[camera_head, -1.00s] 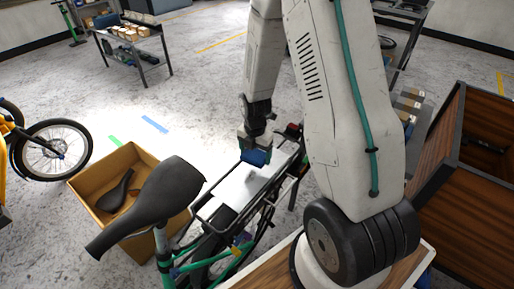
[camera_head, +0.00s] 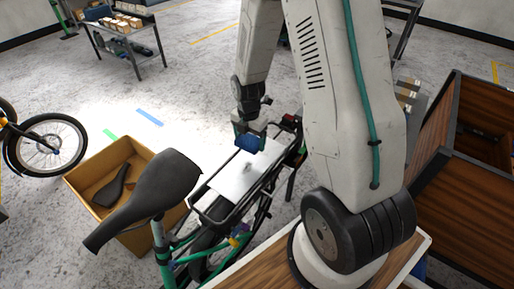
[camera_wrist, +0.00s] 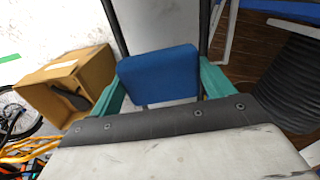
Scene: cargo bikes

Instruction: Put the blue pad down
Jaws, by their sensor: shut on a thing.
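The blue pad (camera_head: 249,143) is held in my gripper (camera_head: 247,136), above the rear rack of the cargo bike. In the wrist view the blue pad (camera_wrist: 158,73) sits between two green fingers, one on each side. A white plate (camera_head: 237,178) lies on the bike's black rack (camera_head: 213,214), under and in front of the pad. A small grey mark shows on the plate. I cannot tell the exact gap between pad and plate.
A black saddle (camera_head: 152,195) stands in front of the rack. An open cardboard box (camera_head: 88,212) with another saddle in it is on the floor at left. A wooden crate (camera_head: 460,190) stands at right. A table (camera_head: 122,32) with boxes is at the back left.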

